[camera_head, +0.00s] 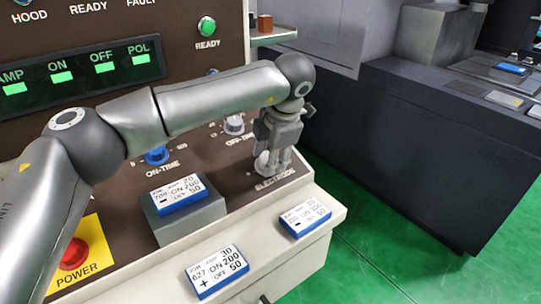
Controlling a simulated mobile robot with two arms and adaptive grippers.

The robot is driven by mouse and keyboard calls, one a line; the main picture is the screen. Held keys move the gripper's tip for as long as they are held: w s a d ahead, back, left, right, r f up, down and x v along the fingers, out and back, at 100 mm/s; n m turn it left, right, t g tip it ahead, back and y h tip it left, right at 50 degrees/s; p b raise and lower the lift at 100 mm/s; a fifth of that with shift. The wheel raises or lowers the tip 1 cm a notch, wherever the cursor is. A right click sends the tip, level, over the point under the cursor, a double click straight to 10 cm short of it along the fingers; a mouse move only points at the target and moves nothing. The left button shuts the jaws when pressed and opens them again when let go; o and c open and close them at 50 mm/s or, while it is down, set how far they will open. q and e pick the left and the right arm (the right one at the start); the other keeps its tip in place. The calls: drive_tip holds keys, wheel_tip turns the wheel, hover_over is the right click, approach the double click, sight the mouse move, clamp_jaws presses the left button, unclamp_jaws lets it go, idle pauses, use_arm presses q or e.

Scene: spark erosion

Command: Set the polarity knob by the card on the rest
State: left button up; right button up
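The card on the rest (178,196) is white with a blue edge and lies on a grey block; it reads JOB 70-something, AMP 20, ON 200, OFF 50, with a minus sign. My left gripper (271,166) points down at the panel's right end, above the ELECTRODE label. A pale knob (262,164) shows partly at its fingertips; the gripper hides most of it, including any pointer. Whether the fingers are closed on it, I cannot tell. The display (80,72) has green windows under AMP, ON, OFF and POL, values unreadable.
Two other cards lie on the front ledge: one marked plus, job 627 (216,271), and one less legible (305,216). A blue ON-TIME knob (157,155), a pale OFF-TIME knob (234,125) and a red POWER button (74,254) are near my arm. Green floor lies right.

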use_arm(q)
drive_tip(key=shift+o, duration=1.3)
drive_tip(key=v, duration=1.2)
drive_tip(key=shift+d, duration=0.1)
